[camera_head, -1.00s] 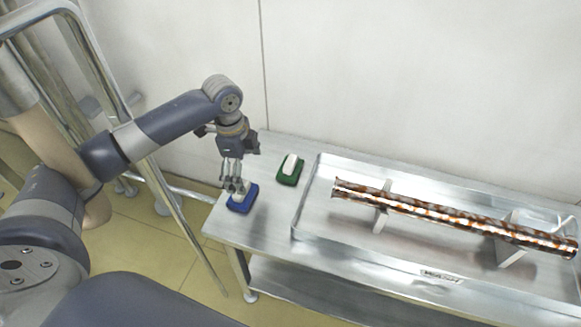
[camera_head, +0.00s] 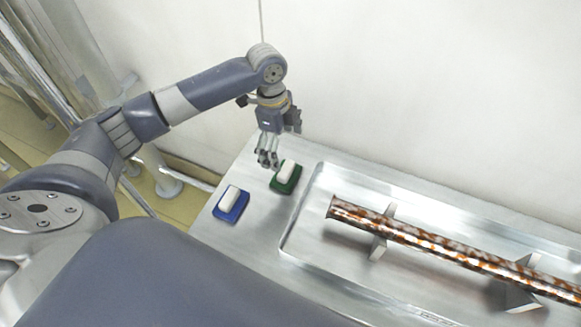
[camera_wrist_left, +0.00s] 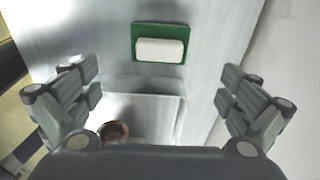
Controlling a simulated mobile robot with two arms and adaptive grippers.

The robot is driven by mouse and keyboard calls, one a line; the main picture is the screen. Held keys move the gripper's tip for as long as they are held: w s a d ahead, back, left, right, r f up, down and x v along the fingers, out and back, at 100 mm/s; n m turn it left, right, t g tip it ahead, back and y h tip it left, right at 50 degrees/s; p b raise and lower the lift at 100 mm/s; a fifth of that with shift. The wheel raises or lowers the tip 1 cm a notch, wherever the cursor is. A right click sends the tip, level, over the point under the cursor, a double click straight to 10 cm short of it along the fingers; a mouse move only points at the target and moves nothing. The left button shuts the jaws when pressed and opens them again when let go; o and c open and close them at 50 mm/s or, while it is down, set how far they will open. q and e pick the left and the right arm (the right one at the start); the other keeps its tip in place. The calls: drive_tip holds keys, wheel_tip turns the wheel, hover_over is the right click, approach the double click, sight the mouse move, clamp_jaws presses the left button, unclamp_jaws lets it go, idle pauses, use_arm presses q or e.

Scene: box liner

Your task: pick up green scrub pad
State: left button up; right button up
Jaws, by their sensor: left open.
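The green scrub pad (camera_head: 286,184) with a white block on top lies on the metal table, left of the tray. In the left wrist view the green scrub pad (camera_wrist_left: 161,57) shows at the top middle, between and beyond the fingers. My left gripper (camera_head: 268,163) is at the pad's upper left in the head view, apart from it as far as I can tell. In the wrist view its fingers (camera_wrist_left: 160,92) are spread wide, with nothing between them. My right gripper is in neither view.
A blue pad (camera_head: 230,204) with a white block sits at the table's left end. A shallow metal tray (camera_head: 311,208) holds a long mottled brown tube (camera_head: 425,237) on supports (camera_head: 382,235). A wall (camera_head: 420,90) stands behind the table. Bare table lies around both pads.

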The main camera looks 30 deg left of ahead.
sight(286, 168)
use_arm(q)
drive_tip(key=f, duration=0.3)
drive_tip(key=shift+s+d+f, duration=0.2)
drive_tip(key=shift+s+f, duration=0.1)
drive_tip(key=shift+f, duration=0.05)
drive_tip(key=shift+w+f, duration=0.1)
drive_tip(key=shift+f, duration=0.2)
drive_tip(key=f, duration=0.3)
drive_tip(key=f+p, duration=0.1)
drive_tip(key=f, duration=0.1)
drive_tip(key=shift+w+d+f, duration=0.15)
drive_tip(key=shift+w+d, duration=0.05)
drive_tip(key=shift+d, duration=0.05)
drive_tip(key=c, duration=1.1)
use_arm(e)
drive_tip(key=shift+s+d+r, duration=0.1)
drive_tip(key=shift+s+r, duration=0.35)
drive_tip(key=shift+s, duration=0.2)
